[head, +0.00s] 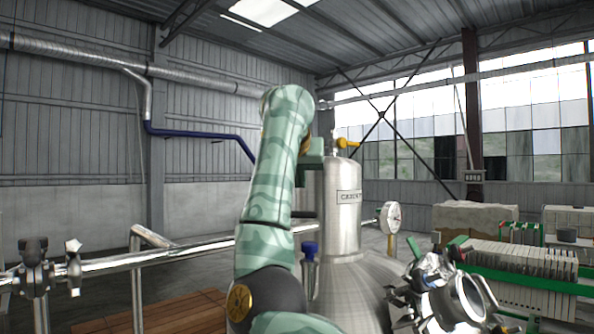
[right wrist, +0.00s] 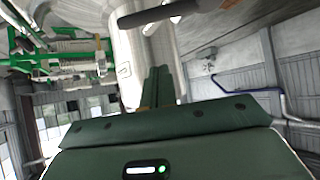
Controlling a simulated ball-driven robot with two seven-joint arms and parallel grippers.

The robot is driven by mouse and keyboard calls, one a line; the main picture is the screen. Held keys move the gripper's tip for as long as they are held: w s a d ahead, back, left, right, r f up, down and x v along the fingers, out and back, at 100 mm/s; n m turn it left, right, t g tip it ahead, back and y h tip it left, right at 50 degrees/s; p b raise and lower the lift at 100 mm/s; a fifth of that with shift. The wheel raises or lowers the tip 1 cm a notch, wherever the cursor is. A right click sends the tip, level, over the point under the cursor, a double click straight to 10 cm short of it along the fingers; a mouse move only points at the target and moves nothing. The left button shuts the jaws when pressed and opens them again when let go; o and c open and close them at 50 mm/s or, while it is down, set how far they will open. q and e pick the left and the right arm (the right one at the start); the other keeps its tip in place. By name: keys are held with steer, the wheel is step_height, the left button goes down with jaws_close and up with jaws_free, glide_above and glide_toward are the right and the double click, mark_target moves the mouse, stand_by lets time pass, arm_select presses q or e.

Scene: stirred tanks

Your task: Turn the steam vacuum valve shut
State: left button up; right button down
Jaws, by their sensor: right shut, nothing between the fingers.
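The steel tank column (head: 342,205) with a name plate stands just beyond my right arm. A yellow valve handle (head: 348,143) is at its top, and a blue valve handle (head: 310,248) is lower, beside the column. No label shows which is the steam vacuum valve. My right gripper (head: 314,160) is at the column's upper left, partly hidden by my forearm. In the right wrist view its green fingers (right wrist: 158,85) are together and empty, in front of the column. A dark bar handle (right wrist: 157,14) crosses beyond the fingertips, apart from them in the picture. My left gripper is out of view.
A pressure gauge (head: 391,217) sticks out right of the column. Shiny clamped fittings (head: 445,295) stand on the tank's lower right. A long steel pipe (head: 150,257) runs along the left. A filter press (head: 520,262) is at the right. The air above the column looks clear.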

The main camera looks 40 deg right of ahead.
mark_target(294, 215)
steer(key=f, duration=0.3)
steer(key=f+p, duration=0.1)
steer(key=f, duration=0.1)
steer(key=shift+w+d, duration=0.35)
steer(key=shift+s+a+f, duration=0.1)
steer(key=shift+s+a, duration=0.05)
steer(key=shift+s, duration=0.1)
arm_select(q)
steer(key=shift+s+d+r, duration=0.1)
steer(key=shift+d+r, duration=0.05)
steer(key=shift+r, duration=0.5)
arm_select(e)
steer(key=shift+f, duration=0.1)
